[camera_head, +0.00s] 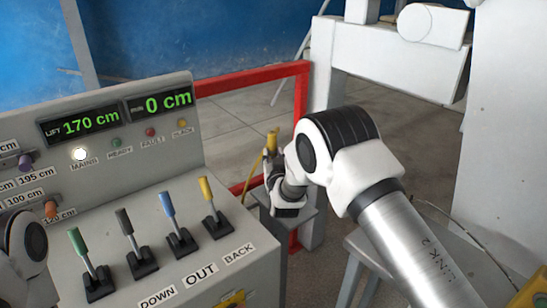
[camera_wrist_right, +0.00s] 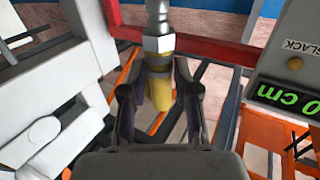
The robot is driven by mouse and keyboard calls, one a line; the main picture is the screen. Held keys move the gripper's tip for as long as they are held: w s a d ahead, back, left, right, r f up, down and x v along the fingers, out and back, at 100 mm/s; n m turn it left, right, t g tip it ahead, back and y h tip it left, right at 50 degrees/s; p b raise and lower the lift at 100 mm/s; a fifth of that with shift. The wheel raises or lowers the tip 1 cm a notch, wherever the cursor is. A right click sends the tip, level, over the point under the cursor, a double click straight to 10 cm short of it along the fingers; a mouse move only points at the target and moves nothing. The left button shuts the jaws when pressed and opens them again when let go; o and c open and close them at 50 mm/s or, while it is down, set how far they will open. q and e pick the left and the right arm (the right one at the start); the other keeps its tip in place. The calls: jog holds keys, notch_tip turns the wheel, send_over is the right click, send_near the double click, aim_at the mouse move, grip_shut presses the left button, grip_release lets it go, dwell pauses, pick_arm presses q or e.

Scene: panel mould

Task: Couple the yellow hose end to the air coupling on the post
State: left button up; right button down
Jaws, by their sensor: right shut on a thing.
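The yellow hose end (camera_wrist_right: 160,90) is between the two fingers of my right gripper (camera_wrist_right: 158,98), which is shut on it. A silvery metal fitting with a hex nut (camera_wrist_right: 158,43) lines up with the yellow part in the wrist view; I cannot tell whether it belongs to the hose end or to the air coupling. In the head view the yellow end (camera_head: 273,137) stands upright at my right gripper (camera_head: 272,162), near the red rail. A coupling on a post cannot be made out separately there. My left gripper is out of view.
A grey control panel (camera_head: 222,262) with coloured levers and green displays fills the left. A red rail (camera_head: 255,77) stands behind the gripper. White machinery (camera_head: 385,60) stands at upper right, and a yellow hose (camera_head: 251,178) hangs beside the panel.

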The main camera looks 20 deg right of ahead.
notch_tip(320, 180, down, 5)
jog(key=b, duration=0.3)
jog(key=shift+s+f+b, duration=0.1)
jog(key=shift+f+b, duration=0.05)
jog(key=shift+b, duration=0.25)
jog(key=shift+d, duration=0.1)
jog(key=shift+b, duration=0.55)
dwell(1.0)
jog(key=shift+f, duration=0.2)
jog(key=shift+b, duration=0.4)
jog(key=shift+b, duration=0.35)
dwell(1.4)
